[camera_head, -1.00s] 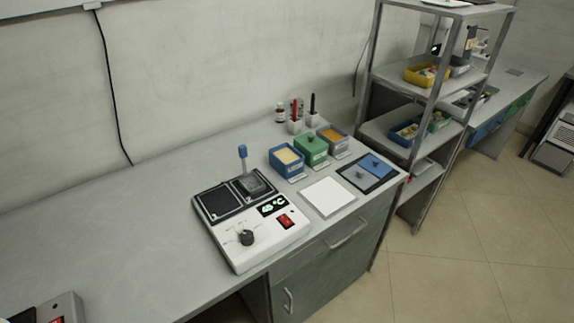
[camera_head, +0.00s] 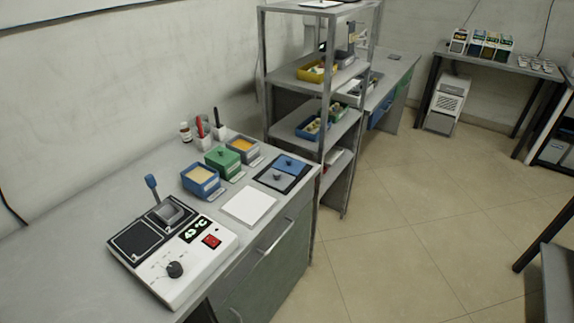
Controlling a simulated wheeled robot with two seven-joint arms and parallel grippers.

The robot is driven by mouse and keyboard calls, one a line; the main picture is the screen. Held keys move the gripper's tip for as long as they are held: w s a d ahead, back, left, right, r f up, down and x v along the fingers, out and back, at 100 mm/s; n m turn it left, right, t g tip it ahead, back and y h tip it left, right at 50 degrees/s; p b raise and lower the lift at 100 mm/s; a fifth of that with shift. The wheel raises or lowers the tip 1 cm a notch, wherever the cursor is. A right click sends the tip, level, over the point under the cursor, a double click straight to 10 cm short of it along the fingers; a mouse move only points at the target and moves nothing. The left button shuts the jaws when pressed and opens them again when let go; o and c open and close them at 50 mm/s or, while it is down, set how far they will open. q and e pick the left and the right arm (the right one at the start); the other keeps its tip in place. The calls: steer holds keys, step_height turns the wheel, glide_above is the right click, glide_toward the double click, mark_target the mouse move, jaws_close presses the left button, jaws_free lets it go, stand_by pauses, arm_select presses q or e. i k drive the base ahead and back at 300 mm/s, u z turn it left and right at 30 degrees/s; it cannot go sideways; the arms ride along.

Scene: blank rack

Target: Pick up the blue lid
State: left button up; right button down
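The blue lid (camera_head: 289,163) is a flat blue piece with a small knob. It lies on a dark mat (camera_head: 268,180) near the right end of the grey workbench, beside a grey lid (camera_head: 277,176). An open blue box (camera_head: 201,181) with pale yellow contents stands to the left, next to a closed green box (camera_head: 222,159) and an open grey box (camera_head: 243,149) with orange contents. Neither of my grippers shows in the head view.
A white device (camera_head: 172,250) with a knob and a blue-handled tool stands at the bench's front left. A white square plate (camera_head: 249,206) lies in front of the boxes. A metal shelf rack (camera_head: 325,90) stands close right of the bench. The tiled floor (camera_head: 400,230) is open.

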mark_target(289, 165)
steer(key=z, duration=1.05)
steer(key=i, duration=1.95)
steer(key=u, duration=2.85)
